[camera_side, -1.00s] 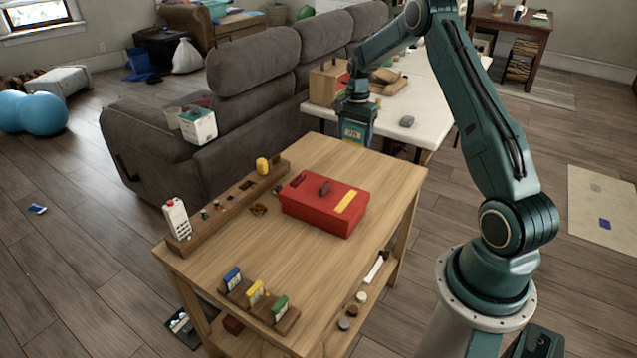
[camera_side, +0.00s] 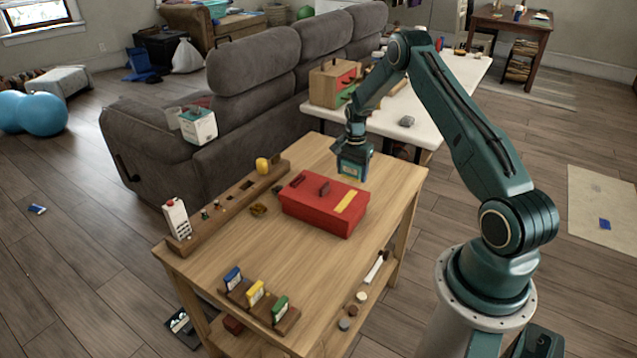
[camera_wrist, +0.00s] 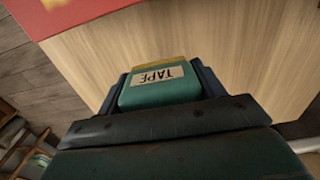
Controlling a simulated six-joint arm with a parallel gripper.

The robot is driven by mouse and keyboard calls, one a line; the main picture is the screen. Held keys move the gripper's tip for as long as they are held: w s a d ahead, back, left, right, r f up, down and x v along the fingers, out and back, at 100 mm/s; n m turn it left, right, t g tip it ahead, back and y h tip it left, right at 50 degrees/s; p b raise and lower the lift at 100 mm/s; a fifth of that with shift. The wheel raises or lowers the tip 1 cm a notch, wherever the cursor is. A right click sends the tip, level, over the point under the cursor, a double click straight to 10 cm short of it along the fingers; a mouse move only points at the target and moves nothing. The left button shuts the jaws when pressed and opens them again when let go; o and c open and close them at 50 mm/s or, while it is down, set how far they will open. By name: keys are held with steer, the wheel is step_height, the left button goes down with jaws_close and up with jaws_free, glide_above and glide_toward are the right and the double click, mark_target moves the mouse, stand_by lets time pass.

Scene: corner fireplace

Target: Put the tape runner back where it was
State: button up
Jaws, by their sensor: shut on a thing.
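The tape runner (camera_wrist: 158,92) is a teal-green block with a pale TAPE label and a yellowish edge. In the wrist view it sits between the two fingers of my gripper (camera_wrist: 160,84), which is shut on it. In the side view my gripper (camera_side: 353,172) holds the tape runner above the wooden table's far right part, beyond the red box. A wooden strip (camera_side: 238,199) with several small holes runs along the table's left edge. A yellow item (camera_side: 262,166) stands at its far end and a white item with a red top (camera_side: 176,219) at its near end.
The red box (camera_side: 313,212) with a dark handle and yellow strip sits mid-table. A holder with blue, yellow and green items (camera_side: 256,293) stands at the near edge. Bare wood (camera_side: 215,262) lies left of the box.

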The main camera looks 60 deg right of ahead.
steer(key=shift+f, duration=2.15)
steer(key=shift+f, duration=0.1)
steer(key=o, duration=0.9)
steer(key=shift+o, duration=0.2)
step_height(320, 180, up, 12)
steer(key=shift+r, duration=0.15)
